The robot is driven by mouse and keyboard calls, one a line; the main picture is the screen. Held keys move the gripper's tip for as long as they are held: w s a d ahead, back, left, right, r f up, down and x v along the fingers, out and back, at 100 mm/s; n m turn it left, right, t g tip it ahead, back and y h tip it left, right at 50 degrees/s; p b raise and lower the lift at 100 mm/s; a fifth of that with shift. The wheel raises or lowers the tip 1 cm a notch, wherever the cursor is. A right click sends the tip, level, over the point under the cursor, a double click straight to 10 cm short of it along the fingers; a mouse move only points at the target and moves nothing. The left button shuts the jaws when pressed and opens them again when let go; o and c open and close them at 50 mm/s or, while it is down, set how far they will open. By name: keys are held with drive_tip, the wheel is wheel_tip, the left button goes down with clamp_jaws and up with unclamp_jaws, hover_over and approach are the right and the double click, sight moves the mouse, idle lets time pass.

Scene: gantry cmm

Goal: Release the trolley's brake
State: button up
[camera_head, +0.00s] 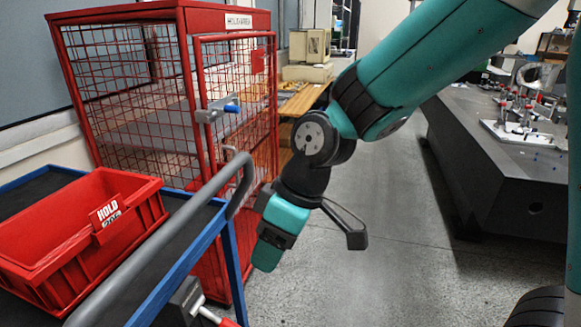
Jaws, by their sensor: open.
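The trolley (228,262) stands at the lower left, with a blue frame, a dark top and a grey push handle (185,225). Low at its near right end is a grey block with a silver rod and a red tip, which looks like the brake lever (208,314). It is cut off by the bottom edge of the picture, so its position cannot be told. My gripper (312,240) hangs to the right of the trolley's handle, above the floor. It is open with nothing seen between its fingers, apart from the trolley and the lever.
A red bin (70,262) with a HOLD label sits on the trolley. A red mesh cage (125,125) with a blue-handled latch (230,107) stands behind. A dark machine table (515,170) is at the right. The grey floor (385,240) between is clear.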

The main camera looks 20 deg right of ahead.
drive_tip(key=s+r+p, duration=0.2)
drive_tip(key=r+p, duration=0.1)
drive_tip(key=r, duration=0.2)
drive_tip(key=s+d+r+m+p, duration=0.1)
drive_tip(key=s+r+p, duration=0.1)
drive_tip(key=r+p, duration=0.2)
wheel_tip(320, 180, up, 2)
drive_tip(key=shift+s+r, duration=0.2)
drive_tip(key=shift+s, duration=0.1)
